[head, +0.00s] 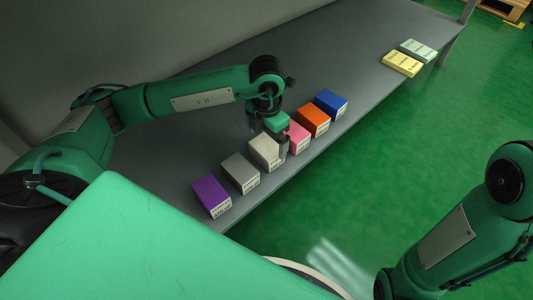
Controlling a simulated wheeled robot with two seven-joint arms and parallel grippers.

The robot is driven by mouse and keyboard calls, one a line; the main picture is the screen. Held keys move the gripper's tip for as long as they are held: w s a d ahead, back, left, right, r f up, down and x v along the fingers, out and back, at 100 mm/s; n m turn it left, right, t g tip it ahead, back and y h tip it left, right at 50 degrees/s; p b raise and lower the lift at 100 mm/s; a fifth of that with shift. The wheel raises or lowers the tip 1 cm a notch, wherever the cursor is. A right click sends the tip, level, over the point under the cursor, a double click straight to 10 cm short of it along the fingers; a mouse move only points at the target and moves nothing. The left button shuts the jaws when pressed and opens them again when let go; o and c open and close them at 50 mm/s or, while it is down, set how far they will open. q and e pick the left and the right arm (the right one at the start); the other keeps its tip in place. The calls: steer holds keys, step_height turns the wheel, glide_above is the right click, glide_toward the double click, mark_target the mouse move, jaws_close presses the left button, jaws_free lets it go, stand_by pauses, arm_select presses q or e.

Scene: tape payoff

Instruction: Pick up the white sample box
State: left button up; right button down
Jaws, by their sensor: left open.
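The white sample box (265,150) stands on the grey bench in a row of coloured boxes, between a grey box and a pink box. My left gripper (271,143) is open, pointing down at the white box from above. One finger shows at the box's right side, between it and the pink box. The gripper hides part of the white box's top and right side, and I cannot tell whether the fingers touch it. Of my right arm, only links show at the lower right; its gripper is out of view.
The row also holds a purple box (211,195), a grey box (240,173), a pink box (298,137), an orange box (313,120) and a blue box (331,104). Yellow (401,64) and pale green (418,49) packs lie farther along the bench (340,60). The bench middle is clear.

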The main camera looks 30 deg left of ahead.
mark_target(267, 146)
arm_select(q)
steer(key=f+b, duration=0.3)
steer(key=f, duration=0.1)
steer(key=shift+s+f, duration=0.1)
steer(key=shift+s, duration=0.1)
steer(key=shift+f+b, duration=0.35)
steer(key=shift+b, duration=0.05)
steer(key=shift+f, duration=0.1)
steer(key=c, duration=0.9)
steer(key=shift+c, duration=0.2)
steer(key=shift+r, duration=0.25)
